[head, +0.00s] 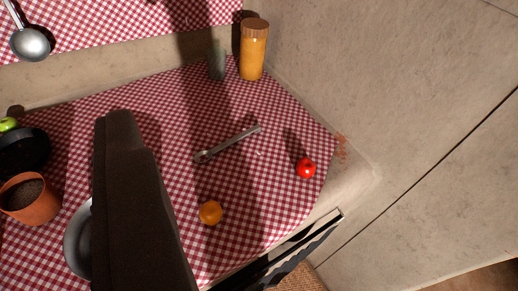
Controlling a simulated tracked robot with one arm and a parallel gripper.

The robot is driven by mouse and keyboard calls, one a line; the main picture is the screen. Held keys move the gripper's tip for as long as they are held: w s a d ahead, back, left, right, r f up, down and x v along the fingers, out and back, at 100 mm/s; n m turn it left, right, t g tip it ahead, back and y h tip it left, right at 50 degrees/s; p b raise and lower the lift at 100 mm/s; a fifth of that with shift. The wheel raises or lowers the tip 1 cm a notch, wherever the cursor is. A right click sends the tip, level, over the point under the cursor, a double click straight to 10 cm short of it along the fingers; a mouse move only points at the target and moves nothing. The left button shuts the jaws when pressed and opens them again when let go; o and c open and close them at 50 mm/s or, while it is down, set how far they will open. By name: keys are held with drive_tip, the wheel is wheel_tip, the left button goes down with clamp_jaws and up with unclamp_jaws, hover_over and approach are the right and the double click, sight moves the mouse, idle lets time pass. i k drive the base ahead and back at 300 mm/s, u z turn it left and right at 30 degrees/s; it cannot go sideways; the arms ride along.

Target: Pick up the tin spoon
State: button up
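The tin spoon (228,143), a slim grey metal piece, lies flat on the red-and-white checked cloth (270,190) near the middle of the view. It lies at a slant, its rounder end at the lower left and the other end at the upper right. Nothing covers it. My gripper (122,125) shows as a large dark block rising from the bottom edge, to the left of the spoon and apart from it in the picture. Its fingers cannot be told apart, and nothing held shows.
An orange fruit (210,213) and a red tomato (306,168) lie on the cloth. An orange jar (254,50) and a grey-green jar (217,62) stand behind. A clay pot (29,198), a black pan (24,150) and a partly hidden metal dish (77,240) are left. A ladle (30,44) is upper left.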

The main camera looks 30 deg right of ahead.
sight(257, 128)
drive_tip(key=z, duration=0.7)
drive_tip(key=k, duration=1)
drive_tip(key=z, duration=0.55)
drive_tip(key=i, duration=1.4)
drive_tip(key=u, duration=0.85)
drive_tip(key=i, duration=0.55)
drive_tip(key=u, duration=0.25)
